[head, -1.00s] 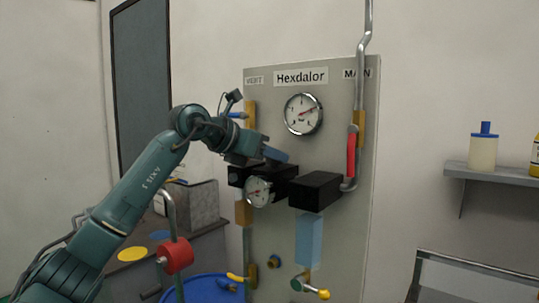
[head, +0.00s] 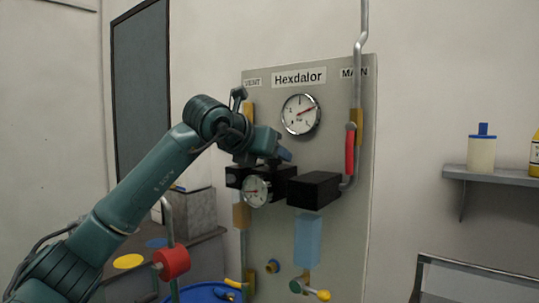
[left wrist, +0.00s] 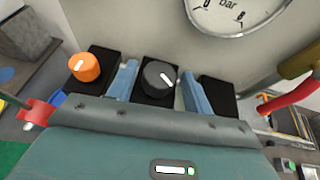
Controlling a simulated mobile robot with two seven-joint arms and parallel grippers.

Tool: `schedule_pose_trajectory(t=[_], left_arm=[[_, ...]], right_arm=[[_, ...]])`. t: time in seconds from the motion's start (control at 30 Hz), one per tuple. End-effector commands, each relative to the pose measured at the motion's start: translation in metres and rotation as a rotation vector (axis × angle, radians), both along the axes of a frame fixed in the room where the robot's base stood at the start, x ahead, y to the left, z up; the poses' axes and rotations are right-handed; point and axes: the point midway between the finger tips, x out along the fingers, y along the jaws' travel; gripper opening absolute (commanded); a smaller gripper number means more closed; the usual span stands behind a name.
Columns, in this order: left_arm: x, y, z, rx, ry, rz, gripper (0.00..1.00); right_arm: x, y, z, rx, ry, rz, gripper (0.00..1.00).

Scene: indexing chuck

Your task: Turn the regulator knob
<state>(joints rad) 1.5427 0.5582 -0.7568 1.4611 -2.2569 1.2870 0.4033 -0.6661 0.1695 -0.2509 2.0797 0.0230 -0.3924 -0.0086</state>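The dark grey knob (left wrist: 157,77) with a white pointer line stands on the middle black block in the left wrist view. An orange knob (left wrist: 84,67) with a white mark stands on the left black block. My left gripper (left wrist: 159,86) is open, with one blue finger on each side of the dark grey knob and gaps visible. In the head view my left gripper (head: 284,153) is over the black blocks (head: 280,184), and my arm hides the knobs. My right gripper is not in view.
A grey panel (head: 345,225) carries a large gauge (head: 301,114), a small gauge (head: 256,191), a right black block (head: 314,191) and a red lever (head: 350,150) close by. A red cylinder (head: 171,263) on a pipe stands under my left arm.

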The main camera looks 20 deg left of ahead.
Motion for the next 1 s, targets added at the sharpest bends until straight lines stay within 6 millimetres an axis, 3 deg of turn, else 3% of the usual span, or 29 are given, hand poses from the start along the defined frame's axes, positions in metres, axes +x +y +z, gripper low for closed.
schedule_pose_trajectory(t=[0.43,0.8,1.0], left_arm=[[-0.009,0.003,0.003,0.0,-0.001,0.0,0.57],[-0.078,0.022,0.032,0.001,-0.005,0.0,0.57],[-0.106,0.03,0.045,0.0,-0.001,0.001,0.57]], right_arm=[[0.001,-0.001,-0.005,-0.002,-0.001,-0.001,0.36],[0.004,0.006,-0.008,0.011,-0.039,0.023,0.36],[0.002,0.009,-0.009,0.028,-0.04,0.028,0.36]])
